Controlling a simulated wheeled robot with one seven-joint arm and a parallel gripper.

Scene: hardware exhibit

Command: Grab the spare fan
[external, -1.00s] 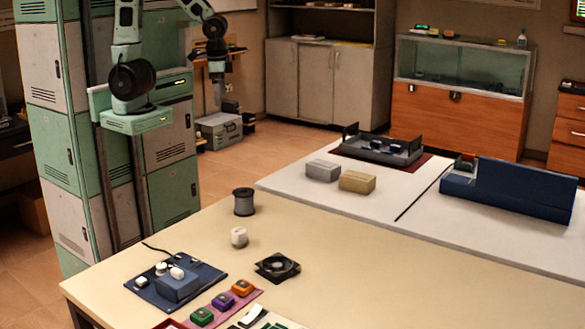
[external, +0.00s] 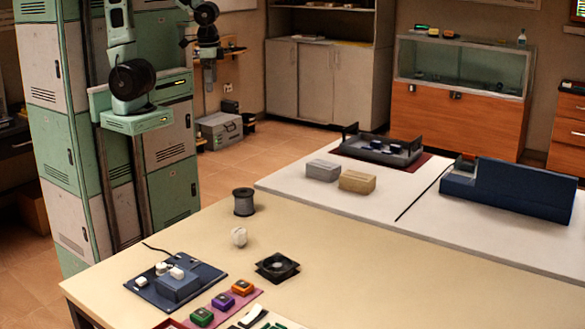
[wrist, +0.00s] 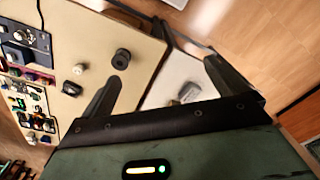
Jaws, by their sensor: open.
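The spare fan (external: 277,266), a black square-framed fan, lies flat on the beige table (external: 330,270) right of a small white object. In the wrist view the fan (wrist: 72,88) is a small dark shape left of my left finger, apart from it. My gripper (wrist: 162,70) is open, with its two dark fingers spread and nothing between them in reach. In the external view my gripper (external: 208,82) hangs high beyond the table's far left side, well away from the fan.
A dark wire spool (external: 243,201) and the white object (external: 239,236) stand near the fan. A blue mat (external: 205,273) with a device and several coloured blocks (external: 222,300) lie to its left and front. Table space right of the fan is clear.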

